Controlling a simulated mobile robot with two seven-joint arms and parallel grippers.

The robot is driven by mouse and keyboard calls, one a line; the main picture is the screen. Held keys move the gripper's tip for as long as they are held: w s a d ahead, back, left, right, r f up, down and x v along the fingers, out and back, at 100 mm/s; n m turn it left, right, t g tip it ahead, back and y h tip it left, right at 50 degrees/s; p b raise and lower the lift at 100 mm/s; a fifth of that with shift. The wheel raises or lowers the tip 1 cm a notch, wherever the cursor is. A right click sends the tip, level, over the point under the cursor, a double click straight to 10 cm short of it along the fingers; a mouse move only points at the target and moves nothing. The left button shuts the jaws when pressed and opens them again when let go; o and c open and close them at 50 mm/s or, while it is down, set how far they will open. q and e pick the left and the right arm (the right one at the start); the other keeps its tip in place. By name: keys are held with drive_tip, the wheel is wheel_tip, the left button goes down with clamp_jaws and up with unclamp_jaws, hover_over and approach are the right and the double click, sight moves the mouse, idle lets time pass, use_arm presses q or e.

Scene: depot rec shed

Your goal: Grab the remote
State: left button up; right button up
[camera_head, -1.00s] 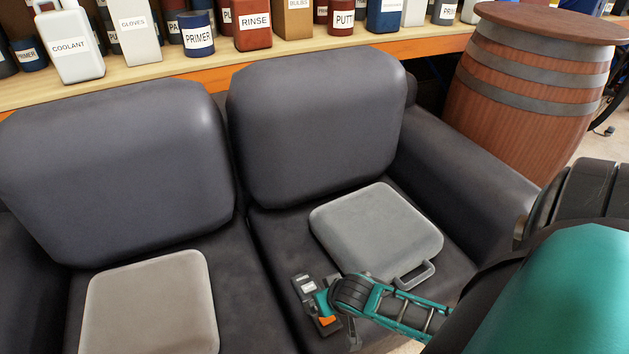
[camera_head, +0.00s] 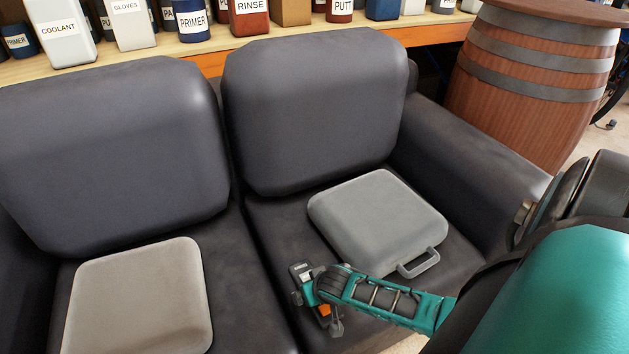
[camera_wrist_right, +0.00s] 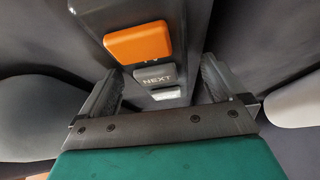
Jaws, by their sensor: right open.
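The remote (camera_head: 300,270) is a dark grey bar with an orange button and paler buttons. It lies on the right-hand seat of the dark sofa (camera_head: 280,235), left of a grey case, and is partly hidden by my right arm. In the right wrist view the remote (camera_wrist_right: 125,20) shows its orange button and a button marked NEXT. My right gripper (camera_wrist_right: 160,85) is open, with one finger on each side of the remote. I cannot tell whether the fingers touch it. My left gripper is not in view.
A grey case with a handle (camera_head: 380,222) lies close to the right of my gripper. A beige cushion-like pad (camera_head: 138,300) lies on the left seat. Behind the sofa is a shelf (camera_head: 130,57) with labelled containers. A barrel (camera_head: 530,85) stands at the back right.

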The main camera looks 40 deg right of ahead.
drive_tip(key=shift+r, duration=0.1)
drive_tip(key=c, duration=1.3)
